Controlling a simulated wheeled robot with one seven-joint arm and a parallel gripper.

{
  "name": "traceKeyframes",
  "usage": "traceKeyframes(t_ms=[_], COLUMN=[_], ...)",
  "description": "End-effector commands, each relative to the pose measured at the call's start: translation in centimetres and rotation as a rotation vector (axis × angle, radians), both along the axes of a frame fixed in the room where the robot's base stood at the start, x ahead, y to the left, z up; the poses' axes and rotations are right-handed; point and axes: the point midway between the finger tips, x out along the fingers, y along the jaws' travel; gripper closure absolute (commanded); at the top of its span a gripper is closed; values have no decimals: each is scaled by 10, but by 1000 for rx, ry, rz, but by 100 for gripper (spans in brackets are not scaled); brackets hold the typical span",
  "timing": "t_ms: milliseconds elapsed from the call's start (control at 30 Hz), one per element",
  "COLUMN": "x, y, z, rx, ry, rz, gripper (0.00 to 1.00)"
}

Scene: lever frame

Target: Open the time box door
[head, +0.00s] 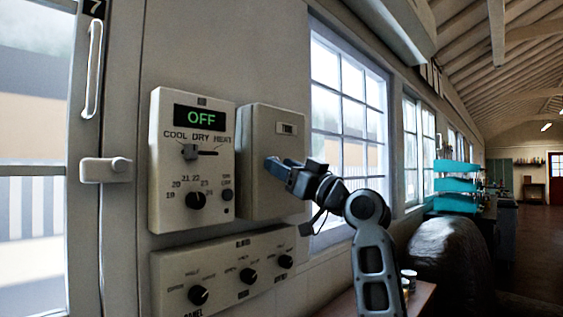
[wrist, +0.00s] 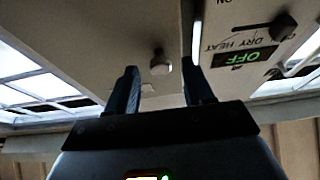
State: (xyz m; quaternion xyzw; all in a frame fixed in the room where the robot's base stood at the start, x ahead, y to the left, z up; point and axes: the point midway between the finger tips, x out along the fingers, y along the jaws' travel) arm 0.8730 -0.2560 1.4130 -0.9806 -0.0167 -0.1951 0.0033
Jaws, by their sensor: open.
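The time box (head: 265,125) is a plain beige box on the wall, with a small window (head: 287,128) near its top right. Its front looks closed. In the wrist view the time box (wrist: 110,45) fills the middle, and a small round knob (wrist: 160,63) stands out from its face. My gripper (head: 277,168) is in front of the box face in the head view and hides the knob there. In the wrist view my gripper (wrist: 163,88) is open, with the knob seen between and beyond its fingertips. Contact with the knob cannot be told.
A thermostat panel (head: 170,140) reading OFF sits left of the box. A lower panel with knobs (head: 218,268) is beneath. A paned window (head: 345,110) is to the right. A dark leather seat (head: 445,265) stands at lower right.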

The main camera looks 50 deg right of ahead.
Motion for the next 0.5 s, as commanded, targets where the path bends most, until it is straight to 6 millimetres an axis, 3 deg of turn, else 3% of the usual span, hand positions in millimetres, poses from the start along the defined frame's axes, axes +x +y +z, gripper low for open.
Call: traceKeyframes(t_ms=[367,500], x=[8,8], y=[1,1], z=[3,3], rx=[0,0], ry=[0,0], rz=[0,0], gripper=[48,60])
